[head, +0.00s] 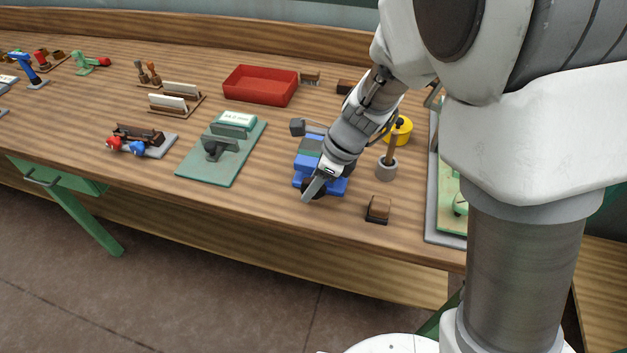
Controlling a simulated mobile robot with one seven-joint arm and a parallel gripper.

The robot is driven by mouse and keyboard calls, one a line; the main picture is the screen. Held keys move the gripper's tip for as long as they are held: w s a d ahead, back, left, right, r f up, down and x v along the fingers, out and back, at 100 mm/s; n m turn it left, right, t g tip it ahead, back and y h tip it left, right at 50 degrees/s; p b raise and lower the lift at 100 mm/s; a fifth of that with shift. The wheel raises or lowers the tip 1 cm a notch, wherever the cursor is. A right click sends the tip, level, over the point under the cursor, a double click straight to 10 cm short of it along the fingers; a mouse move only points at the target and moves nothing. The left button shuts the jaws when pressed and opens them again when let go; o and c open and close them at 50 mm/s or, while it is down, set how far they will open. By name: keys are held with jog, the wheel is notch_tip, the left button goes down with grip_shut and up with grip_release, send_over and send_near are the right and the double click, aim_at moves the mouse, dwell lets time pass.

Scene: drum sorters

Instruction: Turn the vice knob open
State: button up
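A blue vice (304,177) with a grey-green top stands near the front edge of the wooden bench. A dark round knob (320,191) shows at its front, partly hidden by my gripper. My gripper (312,189) reaches down from the upper right, with its light grey fingertip in front of the knob. Fingertip and knob overlap in the picture; I cannot tell whether they touch. Only one finger shows clearly, so its opening is unclear. My wrist hides the vice's right side.
A wooden-handled tool in a grey holder (386,168) and a small brown block (378,209) stand right of the vice. A green board (245,165) lies to its left. A red tray (261,86) and a yellow round object (401,131) are farther back.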

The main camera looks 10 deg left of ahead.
grip_shut()
